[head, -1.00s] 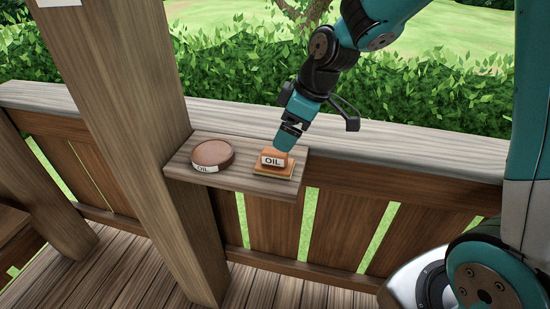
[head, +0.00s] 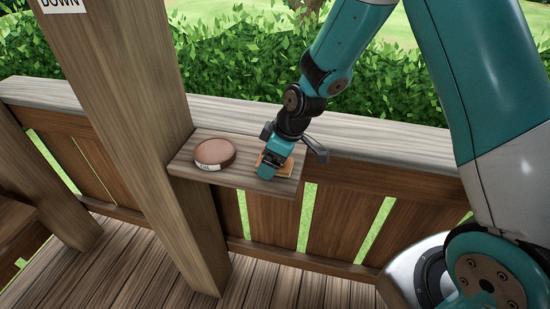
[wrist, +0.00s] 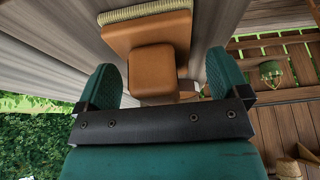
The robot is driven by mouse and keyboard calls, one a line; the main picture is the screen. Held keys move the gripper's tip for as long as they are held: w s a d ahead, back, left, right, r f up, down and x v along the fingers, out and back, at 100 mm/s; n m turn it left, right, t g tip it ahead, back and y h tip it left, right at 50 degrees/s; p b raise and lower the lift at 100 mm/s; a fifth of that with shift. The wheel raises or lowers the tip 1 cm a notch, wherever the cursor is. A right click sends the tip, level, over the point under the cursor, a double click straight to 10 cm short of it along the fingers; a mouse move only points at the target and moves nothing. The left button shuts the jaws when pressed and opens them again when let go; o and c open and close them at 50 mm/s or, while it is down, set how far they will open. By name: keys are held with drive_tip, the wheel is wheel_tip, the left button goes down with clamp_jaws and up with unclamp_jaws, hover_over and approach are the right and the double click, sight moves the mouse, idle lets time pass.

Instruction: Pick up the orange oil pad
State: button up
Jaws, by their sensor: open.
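The orange oil pad (head: 286,167) lies on a small wooden shelf (head: 239,177) and is mostly hidden behind my gripper in the head view. In the wrist view the orange pad (wrist: 151,70) shows a raised block on a wider base, with a pale woven edge at its far side. My gripper (head: 268,172) is right at the pad from above. In the wrist view my gripper (wrist: 165,85) is open, with one teal finger on each side of the raised block and gaps between. I cannot tell whether anything touches.
A round brown pad (head: 214,152) with a white label sits left on the shelf, beside a thick wooden post (head: 130,110). A wooden railing (head: 390,152) runs behind the shelf, with a hedge (head: 400,85) beyond it.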

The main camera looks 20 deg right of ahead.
drive_tip(key=c, duration=1.1)
drive_tip(key=shift+o, duration=0.2)
drive_tip(key=shift+r, duration=0.1)
wheel_tip(320, 180, up, 20)
drive_tip(key=b, duration=0.3)
drive_tip(key=shift+b, duration=0.35)
drive_tip(key=o, duration=0.4)
drive_tip(key=shift+c, duration=1.4)
